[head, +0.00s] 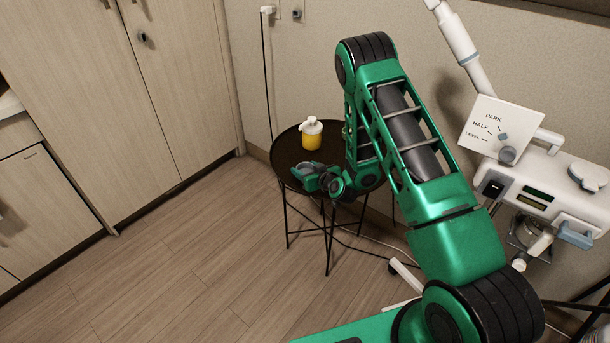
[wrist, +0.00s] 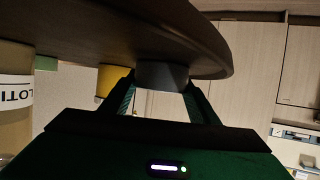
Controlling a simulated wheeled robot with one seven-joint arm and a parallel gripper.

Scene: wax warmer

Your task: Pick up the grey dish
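The grey dish (wrist: 162,75) stands on the dark round side table (wrist: 215,50), which shows upside down in the wrist view. My gripper (wrist: 161,88) has one finger at each side of the dish. I see no clear gap between the fingers and its edges, but cannot tell whether they press on it. In the head view my gripper (head: 318,178) is low over the table's near left edge, with the dish (head: 305,169) at its jaws, small and partly covered by the fingers.
A yellow pump bottle (head: 312,134) stands on the table behind the gripper. In the wrist view a labelled lotion bottle (wrist: 14,95) is close at left, with a yellow container (wrist: 110,80) nearer the dish. A white machine (head: 545,185) stands at right. The floor at left is clear.

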